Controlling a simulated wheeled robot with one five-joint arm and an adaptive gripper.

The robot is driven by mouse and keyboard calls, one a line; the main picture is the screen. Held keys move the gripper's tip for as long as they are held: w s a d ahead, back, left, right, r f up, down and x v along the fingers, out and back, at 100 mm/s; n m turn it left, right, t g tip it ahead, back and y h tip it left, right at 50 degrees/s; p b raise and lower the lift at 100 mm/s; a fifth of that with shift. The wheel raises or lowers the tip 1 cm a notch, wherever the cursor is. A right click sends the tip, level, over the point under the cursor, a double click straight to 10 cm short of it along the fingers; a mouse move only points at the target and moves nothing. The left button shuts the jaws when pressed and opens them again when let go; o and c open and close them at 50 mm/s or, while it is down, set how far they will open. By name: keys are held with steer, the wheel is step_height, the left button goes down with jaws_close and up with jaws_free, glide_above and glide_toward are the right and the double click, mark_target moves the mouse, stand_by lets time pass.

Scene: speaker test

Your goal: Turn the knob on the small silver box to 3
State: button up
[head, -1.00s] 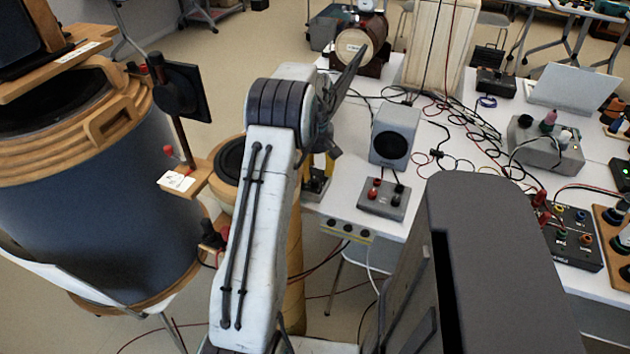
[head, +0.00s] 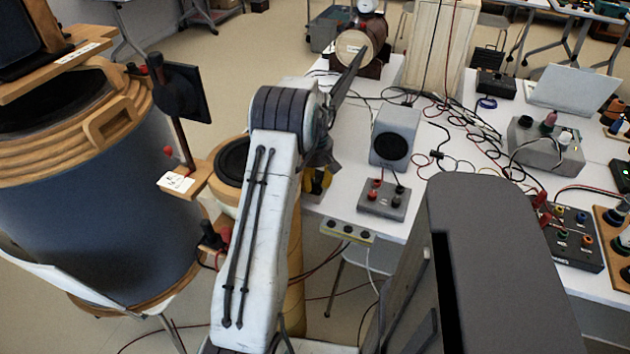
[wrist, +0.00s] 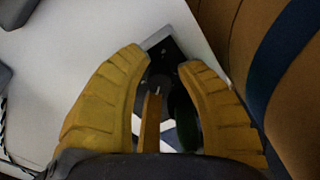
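The small silver box (wrist: 167,46) is only partly visible in the wrist view, at the table's edge, beyond and between my fingertips. A dark round part that looks like its knob (wrist: 160,78), with a small pale mark, shows between the fingers. My gripper (wrist: 165,64) is open, with one yellow finger on each side of this dark part. I cannot tell whether the fingers touch it, and I cannot read any numbers. In the head view my gripper (head: 318,182) is mostly behind my arm, and the silver box is hidden there.
A grey box with red and black terminals (head: 384,199) and a grey speaker (head: 395,136) stand right of my gripper. A large blue drum (head: 100,225) with wooden rims stands at left. Cables (head: 460,125) cover the table's middle.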

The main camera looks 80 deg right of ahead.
mark_target(315, 181)
jaws_close()
steer(key=m, duration=0.4)
steer(key=shift+m, duration=0.4)
steer(key=shift+o, duration=1.7)
jaws_free()
step_height(315, 181, up, 12)
